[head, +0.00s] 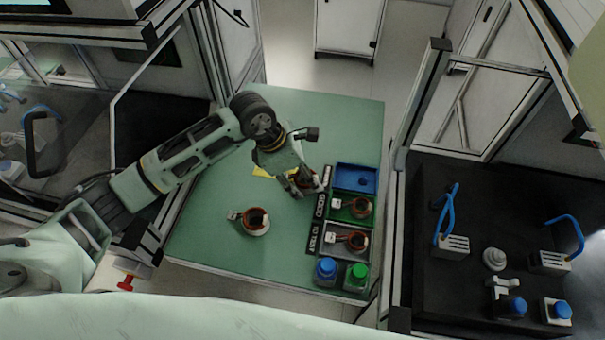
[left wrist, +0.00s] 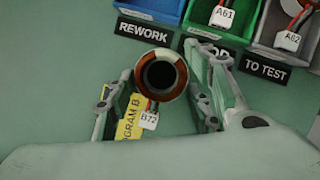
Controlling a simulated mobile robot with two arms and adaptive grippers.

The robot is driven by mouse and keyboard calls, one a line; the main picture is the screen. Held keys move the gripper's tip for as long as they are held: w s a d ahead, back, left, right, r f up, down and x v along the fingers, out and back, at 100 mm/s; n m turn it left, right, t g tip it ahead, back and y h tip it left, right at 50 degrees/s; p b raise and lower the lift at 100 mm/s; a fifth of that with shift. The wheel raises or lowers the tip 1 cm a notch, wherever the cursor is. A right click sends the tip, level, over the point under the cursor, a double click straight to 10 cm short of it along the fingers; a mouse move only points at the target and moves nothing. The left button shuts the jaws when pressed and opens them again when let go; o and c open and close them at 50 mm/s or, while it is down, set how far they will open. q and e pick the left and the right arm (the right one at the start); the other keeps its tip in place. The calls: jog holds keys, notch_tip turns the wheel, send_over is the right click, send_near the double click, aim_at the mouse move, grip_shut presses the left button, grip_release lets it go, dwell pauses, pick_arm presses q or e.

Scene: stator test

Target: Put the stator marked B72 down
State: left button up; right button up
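The stator marked B72 (left wrist: 160,73), a copper ring with a dark bore and a white tag (left wrist: 149,120), sits centred between the fingers of my left gripper (left wrist: 161,80). The fingers flank it closely on both sides and look shut on it. In the head view my left gripper (head: 308,186) is over the green table (head: 215,257), just left of the blue bin, and mostly covers this stator. Its height above the table is hard to tell. My right gripper is not in view.
Another stator (head: 256,221) stands on the table. The blue bin (head: 356,178) looks empty; the green bin (head: 338,208) and grey bin (head: 330,247) hold stators. Labels such as REWORK (left wrist: 145,31) front the bins. A yellow label (left wrist: 130,122) lies nearby. Blue-capped (head: 326,268) and green-capped (head: 356,275) items stand in front.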

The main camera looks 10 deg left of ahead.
pick_arm(q)
jog(key=o, duration=0.3)
